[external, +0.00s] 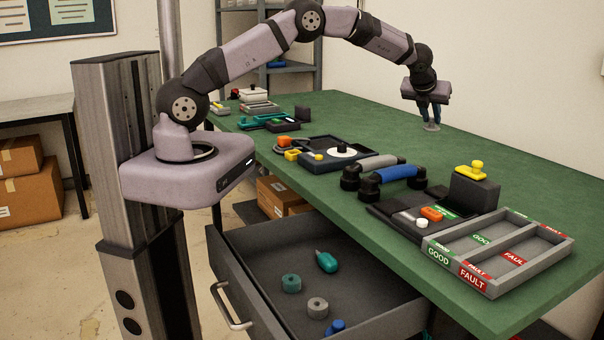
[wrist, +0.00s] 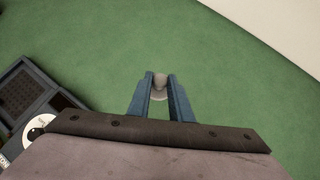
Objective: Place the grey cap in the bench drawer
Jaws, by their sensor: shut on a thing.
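My gripper (external: 432,112) is over the far right part of the green bench top, fingers pointing down. It is shut on a small grey cap (external: 431,127), which shows at the fingertips. In the wrist view the pale grey cap (wrist: 159,90) sits between the two blue-grey fingers (wrist: 160,92), partly hidden by them. I cannot tell whether the cap touches the bench top. The bench drawer (external: 310,262) is pulled open at the front, under the bench.
A divided tray marked GOOD and FAULT (external: 568,240) stands at the bench's right end. Handsets (external: 398,174), a black block with a yellow piece (external: 475,188) and a dark device (external: 318,163) line the front side. The bench around my gripper is clear.

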